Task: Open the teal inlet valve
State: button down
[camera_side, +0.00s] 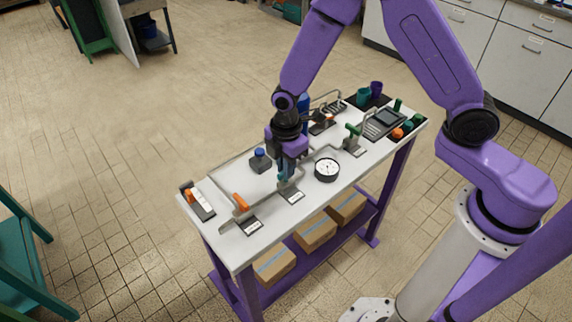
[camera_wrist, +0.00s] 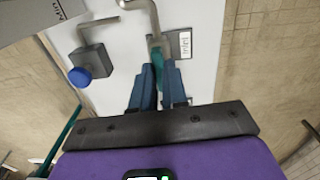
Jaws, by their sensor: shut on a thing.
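The teal inlet valve handle (camera_wrist: 158,60) sits on a grey pipe fitting next to a plate with a small white label (camera_wrist: 186,44). In the side view the teal handle (camera_side: 283,175) shows only in part below my gripper (camera_side: 288,166). In the wrist view my gripper (camera_wrist: 156,82) has its two blue fingers on either side of the teal handle and is shut on it. The fingers hide much of the handle, so its exact angle is hard to tell.
A grey block with a blue knob (camera_wrist: 80,75) stands left of the fingers in the wrist view. On the bench (camera_side: 213,229) are an orange valve handle (camera_side: 240,202), a green valve handle (camera_side: 352,130) and a round gauge (camera_side: 327,169). Grey pipes run between them.

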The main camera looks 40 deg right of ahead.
jog(key=c, duration=1.2)
grip_release()
jog(key=shift+o, duration=0.2)
notch_tip(320, 180, up, 18)
jog(key=shift+f, duration=0.25)
jog(key=s+d+m, duration=0.3)
jog(key=s+d, duration=0.2)
jog(key=s, duration=0.7)
jog(key=s+d+m, duration=0.2)
jog(key=s+d, duration=0.4)
jog(key=s, duration=0.7)
jog(key=shift+r+m, duration=0.2)
jog(key=shift+m, duration=0.2)
jog(key=shift+d, duration=0.1)
